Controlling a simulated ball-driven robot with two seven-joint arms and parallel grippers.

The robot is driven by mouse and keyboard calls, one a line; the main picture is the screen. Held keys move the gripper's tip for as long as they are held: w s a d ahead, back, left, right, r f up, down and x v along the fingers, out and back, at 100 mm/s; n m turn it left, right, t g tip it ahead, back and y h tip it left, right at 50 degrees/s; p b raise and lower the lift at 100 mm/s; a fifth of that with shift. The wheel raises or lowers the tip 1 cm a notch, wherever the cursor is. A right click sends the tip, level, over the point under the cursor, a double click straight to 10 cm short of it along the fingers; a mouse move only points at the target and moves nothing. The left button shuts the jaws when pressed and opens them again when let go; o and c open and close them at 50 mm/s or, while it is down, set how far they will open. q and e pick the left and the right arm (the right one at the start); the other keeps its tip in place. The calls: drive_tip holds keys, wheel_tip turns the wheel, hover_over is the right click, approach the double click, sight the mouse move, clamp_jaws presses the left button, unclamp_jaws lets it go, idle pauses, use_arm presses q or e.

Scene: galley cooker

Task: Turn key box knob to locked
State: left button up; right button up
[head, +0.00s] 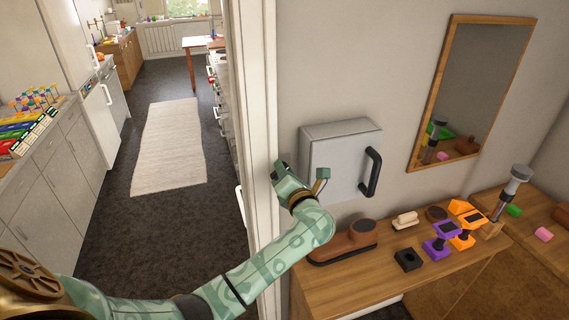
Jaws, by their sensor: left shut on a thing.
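The grey key box (340,161) is mounted on the wall, with its door closed and a black bar handle (372,172) on the right of its front. My left gripper (302,172) is at the lower left part of the box front, one finger on each side. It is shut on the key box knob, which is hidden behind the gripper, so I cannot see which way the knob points. My right gripper is out of view.
A mirror (470,90) hangs at right. A white door frame (252,120) stands close left of my gripper.

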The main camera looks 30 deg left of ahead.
use_arm(q)
drive_tip(key=m+p, duration=0.3)
drive_tip(key=m, duration=0.1)
drive_tip(key=shift+w+d+m+p, duration=0.1)
drive_tip(key=shift+d+m+p, duration=0.1)
drive_tip(key=shift+m+p, duration=0.15)
drive_tip(key=shift+w+f+m+p, duration=0.1)
drive_tip(key=shift+f+m+p, duration=0.1)
drive_tip(key=shift+m+p, duration=0.6)
drive_tip(key=shift+f+m+p, duration=0.2)
drive_tip(key=shift+m+p, duration=0.3)
drive_tip(key=shift+m, duration=0.55)
clamp_jaws()
drive_tip(key=o, duration=0.7)
unclamp_jaws()
drive_tip(key=shift+o, duration=0.2)
drive_tip(key=shift+f, duration=0.1)
